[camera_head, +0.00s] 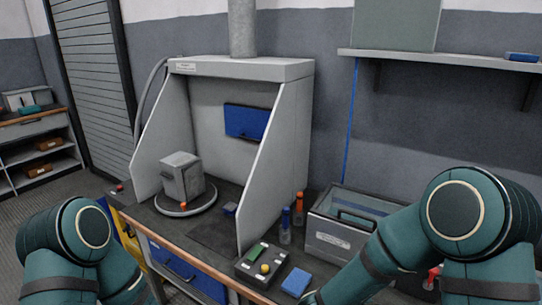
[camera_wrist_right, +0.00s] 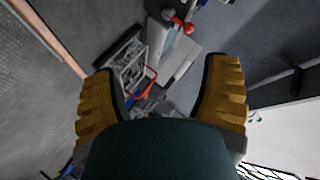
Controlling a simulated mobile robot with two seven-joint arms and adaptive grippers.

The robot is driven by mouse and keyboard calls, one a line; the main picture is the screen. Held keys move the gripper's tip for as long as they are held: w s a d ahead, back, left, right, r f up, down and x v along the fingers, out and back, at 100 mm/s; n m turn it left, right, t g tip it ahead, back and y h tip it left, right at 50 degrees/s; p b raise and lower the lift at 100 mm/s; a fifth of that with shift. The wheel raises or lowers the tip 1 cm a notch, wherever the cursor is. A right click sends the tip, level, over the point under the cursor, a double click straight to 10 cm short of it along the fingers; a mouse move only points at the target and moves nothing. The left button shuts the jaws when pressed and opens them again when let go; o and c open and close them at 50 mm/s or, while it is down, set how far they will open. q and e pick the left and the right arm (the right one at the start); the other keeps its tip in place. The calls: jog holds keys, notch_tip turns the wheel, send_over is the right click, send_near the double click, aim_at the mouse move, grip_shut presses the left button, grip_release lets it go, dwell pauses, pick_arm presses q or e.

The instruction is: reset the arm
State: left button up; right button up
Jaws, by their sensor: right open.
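My right arm (camera_head: 456,222) comes in from the right in the head view. Its forearm slopes down to the left, in front of the grey bin, and leaves the bottom edge. My right gripper (camera_wrist_right: 163,66) shows in the right wrist view with two ridged yellow fingers spread wide and nothing between them. Beyond the fingers are blurred grey, red and blue items that I cannot identify surely. My left arm (camera_head: 72,248) is bent at the lower left of the head view. Its gripper is out of view.
A grey hooded booth (camera_head: 240,68) stands on the workbench with a grey box (camera_head: 181,178) inside. A control box (camera_head: 262,264), blue block (camera_head: 296,282), bottles (camera_head: 298,210) and grey bin (camera_head: 334,238) sit to its right. A shelf (camera_head: 450,59) is on the wall.

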jog(key=a+f+n+y, duration=0.2)
jog(key=f+n, duration=0.1)
jog(key=a+f+n+t+y, duration=0.1)
jog(key=a+f+n+y, duration=0.1)
jog(key=f+n+y, duration=0.1)
jog(key=w+a+f+n+t+y, duration=0.1)
jog(key=a+f+n+y, duration=0.1)
jog(key=f+n+y, duration=0.1)
jog(key=shift+w+a+f+n, duration=0.15)
jog(key=shift+f+n, duration=0.2)
jog(key=shift+f, duration=0.2)
jog(key=shift+s+a+f+n, duration=0.15)
jog(key=shift+f+n, duration=0.2)
jog(key=shift+f, duration=0.2)
jog(key=s+a+f+n+g+y, duration=0.3)
jog(key=s+a+n, duration=0.1)
jog(key=s+n, duration=0.1)
jog(key=s+a+f+n+g+y, duration=0.3)
jog(key=s+n, duration=0.3)
jog(key=s, duration=0.2)
jog(key=shift+a+f+n+y, duration=0.3)
jog(key=shift+a+f+y, duration=0.15)
jog(key=shift+f+y, duration=0.25)
